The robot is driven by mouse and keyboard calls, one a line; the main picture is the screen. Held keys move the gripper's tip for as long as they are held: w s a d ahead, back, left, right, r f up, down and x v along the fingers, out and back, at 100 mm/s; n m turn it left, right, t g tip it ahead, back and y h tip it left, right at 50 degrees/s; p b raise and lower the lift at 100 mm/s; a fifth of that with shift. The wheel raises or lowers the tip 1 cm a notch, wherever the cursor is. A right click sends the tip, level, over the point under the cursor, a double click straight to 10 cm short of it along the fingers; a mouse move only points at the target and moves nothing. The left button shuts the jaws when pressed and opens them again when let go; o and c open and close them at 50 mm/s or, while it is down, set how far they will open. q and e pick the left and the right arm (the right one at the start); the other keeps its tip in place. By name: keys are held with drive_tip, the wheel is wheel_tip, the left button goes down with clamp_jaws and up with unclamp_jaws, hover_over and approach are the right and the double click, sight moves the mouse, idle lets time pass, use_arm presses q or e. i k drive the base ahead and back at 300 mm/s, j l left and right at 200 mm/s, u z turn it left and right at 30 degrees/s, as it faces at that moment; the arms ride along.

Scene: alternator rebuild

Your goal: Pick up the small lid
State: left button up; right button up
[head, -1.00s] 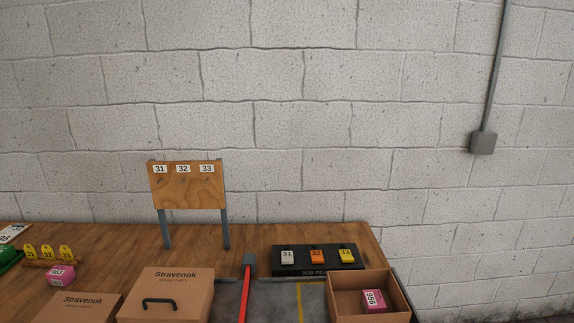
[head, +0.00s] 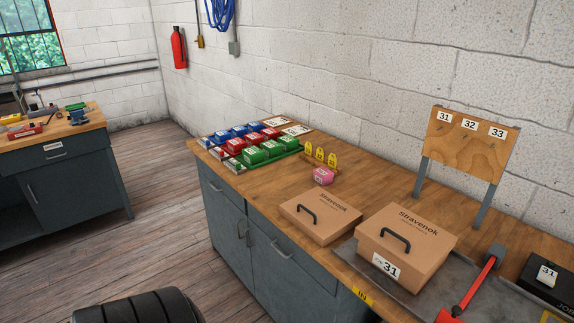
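A low cardboard lid (head: 335,228) with a black handle and "Stravenok" print lies on the wooden workbench. To its right, a taller cardboard box (head: 420,258) tagged 31 has a similar handled lid on top. The lid on the bench looks smaller in the picture, but I cannot tell their true sizes. Neither of my grippers is in view, and nothing touches the lid.
A pink box (head: 323,176) and yellow number tags (head: 320,154) stand behind the lid. Green bins (head: 268,152) stand further left. A sign board (head: 470,143) and red-handled tool (head: 480,275) are at right. Bare wood lies left of the lid.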

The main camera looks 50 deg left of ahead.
sight(320, 214)
drive_tip(key=u, duration=1.45)
drive_tip(key=z, duration=2.05)
drive_tip(key=u, duration=2.05)
